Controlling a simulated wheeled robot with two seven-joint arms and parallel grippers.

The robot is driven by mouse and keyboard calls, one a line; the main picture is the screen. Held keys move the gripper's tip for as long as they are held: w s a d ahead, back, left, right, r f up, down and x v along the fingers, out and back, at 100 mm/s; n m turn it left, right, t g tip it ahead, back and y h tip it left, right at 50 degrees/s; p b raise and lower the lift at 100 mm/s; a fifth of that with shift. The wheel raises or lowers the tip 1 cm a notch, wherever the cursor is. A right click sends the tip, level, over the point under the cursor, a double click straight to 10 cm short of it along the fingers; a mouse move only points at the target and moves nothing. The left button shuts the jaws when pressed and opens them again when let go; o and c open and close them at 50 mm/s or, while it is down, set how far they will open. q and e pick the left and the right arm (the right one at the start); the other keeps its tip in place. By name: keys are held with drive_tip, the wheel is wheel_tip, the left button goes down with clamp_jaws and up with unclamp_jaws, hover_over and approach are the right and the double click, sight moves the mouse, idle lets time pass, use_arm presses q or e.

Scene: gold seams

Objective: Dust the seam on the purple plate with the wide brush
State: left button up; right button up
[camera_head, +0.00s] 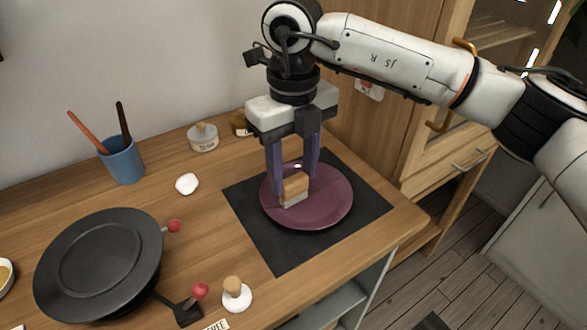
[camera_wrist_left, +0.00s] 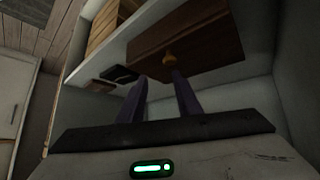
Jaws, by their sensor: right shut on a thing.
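The purple plate (camera_head: 335,205) lies on a dark mat (camera_head: 262,243) at the right of the table. My right gripper (camera_head: 293,181) is over the plate, shut on the wide brush (camera_head: 295,187), a wooden block with a pale lower edge. The brush's lower edge is at or just above the plate's surface; I cannot tell whether it touches.
A black turntable (camera_head: 100,262) with red-knobbed levers stands front left. A blue cup (camera_head: 122,160) holds two sticks. A jar (camera_head: 203,138), a white lump (camera_head: 187,184) and a wooden-topped stamp (camera_head: 235,294) stand around. A brown drawer (camera_wrist_left: 190,40) is before my left gripper.

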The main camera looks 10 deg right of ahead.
drive_tip(key=shift+r, duration=0.55)
drive_tip(key=shift+r+p, duration=1.55)
drive_tip(key=shift+r, duration=0.75)
drive_tip(key=shift+f, duration=0.1)
